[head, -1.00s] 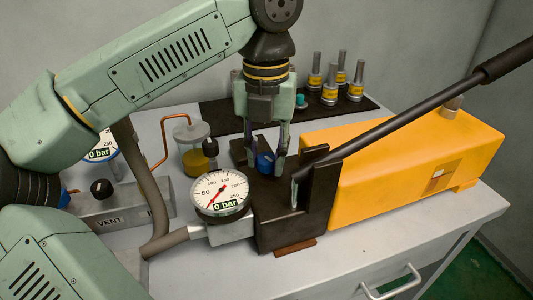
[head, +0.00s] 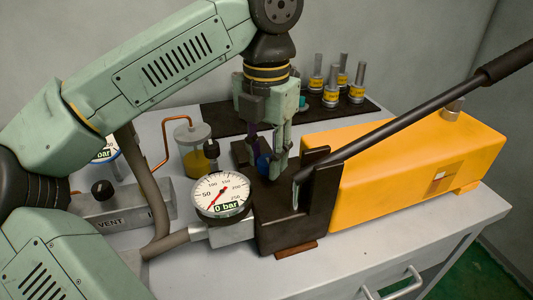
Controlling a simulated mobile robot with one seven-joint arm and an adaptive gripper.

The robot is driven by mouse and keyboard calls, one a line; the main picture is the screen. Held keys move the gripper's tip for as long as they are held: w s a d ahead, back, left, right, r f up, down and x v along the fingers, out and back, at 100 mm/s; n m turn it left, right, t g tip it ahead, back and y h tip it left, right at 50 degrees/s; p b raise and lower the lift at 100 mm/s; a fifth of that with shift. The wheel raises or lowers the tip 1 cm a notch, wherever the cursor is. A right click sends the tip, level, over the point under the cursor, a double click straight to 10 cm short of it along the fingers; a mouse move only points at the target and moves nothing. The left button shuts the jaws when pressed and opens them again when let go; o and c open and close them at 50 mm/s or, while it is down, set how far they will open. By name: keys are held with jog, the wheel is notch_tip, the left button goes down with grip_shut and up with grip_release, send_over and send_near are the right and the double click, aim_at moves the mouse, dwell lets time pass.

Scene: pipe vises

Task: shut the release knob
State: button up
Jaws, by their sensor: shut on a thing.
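The blue release knob (head: 263,164) sits on top of the dark pump block (head: 290,222), just behind the front gauge. My gripper (head: 267,165) points straight down over the block, with its fingers shut on the knob. The fingers and wrist now hide much of the knob. The gauge (head: 221,195) in front of the block reads 0 bar.
A long black pump lever (head: 408,112) slants up to the right over the yellow tank (head: 410,168). A jar (head: 194,150), a hose (head: 145,185) and a vent block (head: 105,210) are at left.

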aim_at(266, 160)
jog(key=o, duration=1.2)
jog(key=shift+c, duration=0.2)
jog(key=shift+r, duration=3.75)
